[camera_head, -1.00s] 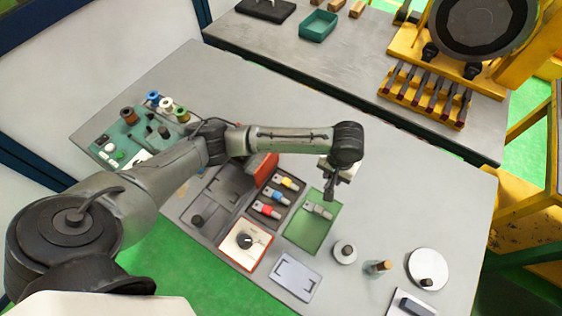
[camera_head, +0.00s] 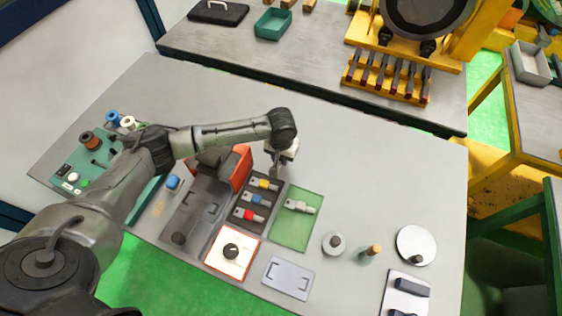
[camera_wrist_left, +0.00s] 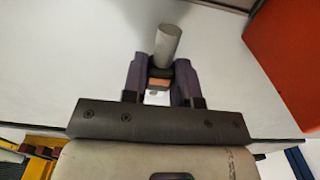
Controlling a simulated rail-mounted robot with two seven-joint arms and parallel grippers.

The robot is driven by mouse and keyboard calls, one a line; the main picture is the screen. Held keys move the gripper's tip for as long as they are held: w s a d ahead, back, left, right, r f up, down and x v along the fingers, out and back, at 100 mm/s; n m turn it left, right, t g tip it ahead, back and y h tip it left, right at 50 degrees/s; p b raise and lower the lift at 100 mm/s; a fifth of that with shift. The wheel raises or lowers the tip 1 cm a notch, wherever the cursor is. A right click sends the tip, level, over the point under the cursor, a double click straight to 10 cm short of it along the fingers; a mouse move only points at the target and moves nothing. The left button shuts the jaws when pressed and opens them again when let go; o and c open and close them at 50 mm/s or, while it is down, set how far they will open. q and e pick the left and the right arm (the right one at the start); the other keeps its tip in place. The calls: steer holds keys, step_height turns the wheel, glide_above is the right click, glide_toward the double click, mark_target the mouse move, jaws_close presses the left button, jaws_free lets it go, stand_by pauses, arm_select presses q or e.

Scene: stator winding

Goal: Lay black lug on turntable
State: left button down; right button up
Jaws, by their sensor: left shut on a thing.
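My left gripper (camera_head: 277,167) is shut, hanging just beyond the back edge of the green mat (camera_head: 290,236). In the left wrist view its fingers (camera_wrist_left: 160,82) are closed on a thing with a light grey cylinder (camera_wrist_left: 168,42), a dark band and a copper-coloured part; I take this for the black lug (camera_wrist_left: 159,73). The head view does not show the held thing clearly. A white round disc (camera_head: 410,238) with a dark knob lies at the front right; I cannot tell whether it is the turntable. My right gripper is not in view.
A dark tray (camera_head: 241,224) holds yellow, blue and red lugs. A grey lug (camera_head: 300,206) lies on the green mat. A white dial box (camera_head: 221,262), a pale plate (camera_head: 287,278) and a small round weight (camera_head: 334,243) stand nearby. The table's back right is clear.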

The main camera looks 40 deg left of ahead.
mark_target(281, 163)
arm_select(q)
steer(key=shift+f, duration=1.55)
steer(key=c, duration=0.9)
jaws_free()
steer(key=shift+f, duration=0.1)
step_height(281, 163, up, 11)
steer(key=shift+r+p, duration=0.1)
steer(key=shift+p, duration=0.6)
steer(key=shift+o, duration=0.5)
steer(key=shift+r, duration=0.55)
